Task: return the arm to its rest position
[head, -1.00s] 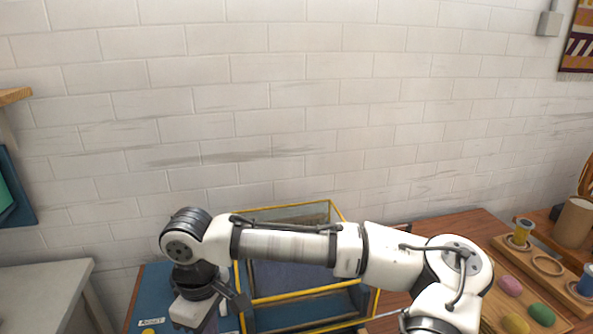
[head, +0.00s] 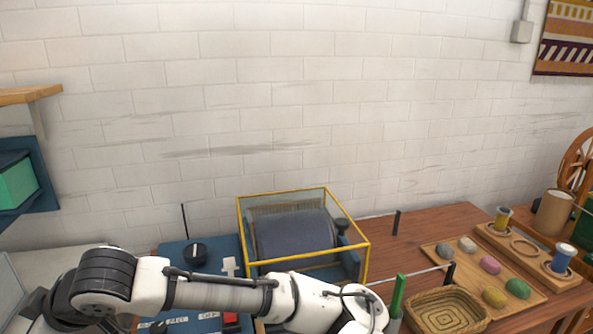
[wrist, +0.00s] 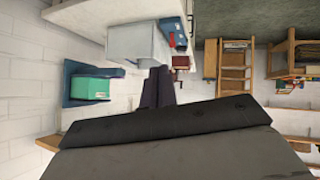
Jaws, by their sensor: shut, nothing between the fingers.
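My white and black arm (head: 225,292) stretches low across the front of the head view, bent at a dark joint at the lower left. My gripper is outside the head view. In the wrist view my gripper (wrist: 158,84) shows as two dark fingers side by side, shut and empty. The fingers point out over open floor, with a pale table and cabinet beyond them.
A wall shelf (head: 30,94) is left.

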